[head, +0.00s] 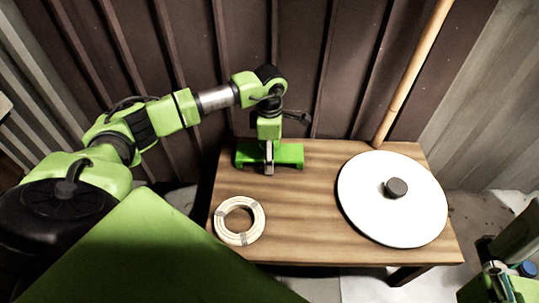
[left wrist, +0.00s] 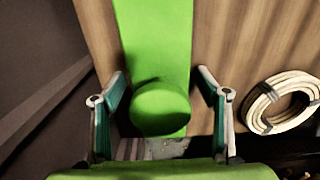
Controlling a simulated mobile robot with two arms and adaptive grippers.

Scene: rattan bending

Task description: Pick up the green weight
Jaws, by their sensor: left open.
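The green weight (head: 291,153) lies at the back left of the wooden table, a flat green slab. In the left wrist view the green weight (left wrist: 155,35) shows a round green knob (left wrist: 160,106) on top. My left gripper (head: 269,160) is over the weight, pointing down, and hides its middle. In the left wrist view its two fingers stand open on either side of the knob, with gaps on both sides. My right gripper (head: 497,272) is partly in view at the lower right, away from the table; its jaws are unclear.
A coil of pale rattan (head: 222,231) lies at the table's front left. A white disc (head: 365,215) with a dark knob (head: 396,188) covers the right side. A bamboo pole (head: 408,78) rises behind the wooden table (head: 300,225). A dark ribbed wall (head: 300,60) stands close behind.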

